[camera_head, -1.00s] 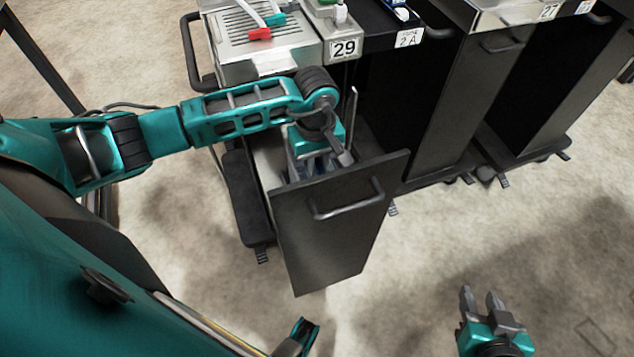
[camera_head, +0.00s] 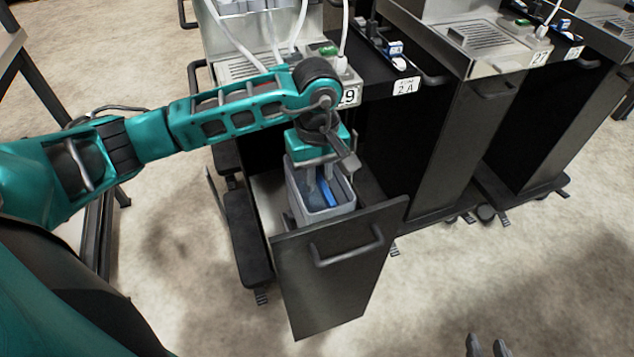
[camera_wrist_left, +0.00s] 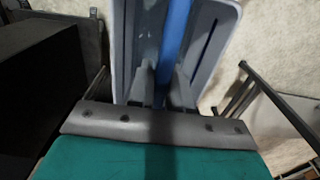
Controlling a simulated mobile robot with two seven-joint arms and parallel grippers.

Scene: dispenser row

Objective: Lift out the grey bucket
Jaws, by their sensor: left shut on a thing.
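The grey bucket (camera_head: 337,207) is in the pulled-out drawer (camera_head: 345,275) in the head view. Its rim shows above the drawer front, which hides its lower part. A blue bar, which looks like its handle (camera_head: 327,192), runs across its opening. My left gripper (camera_head: 319,186) points down into the bucket and is shut on this bar. In the left wrist view, the blue bar (camera_wrist_left: 175,40) passes between the fingers (camera_wrist_left: 160,88), with the bucket's wall (camera_wrist_left: 124,45) around them. Only the fingertips of my right gripper (camera_head: 487,346) show, apart and empty, at the bottom edge.
The dispenser with label 29 (camera_head: 350,95) stands behind the drawer, with tubes above it. Neighbouring dark cabinets (camera_head: 445,150) stand to the right. A dark pedal-like base part (camera_head: 248,245) lies left of the drawer. The floor (camera_head: 500,260) in front at right is clear.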

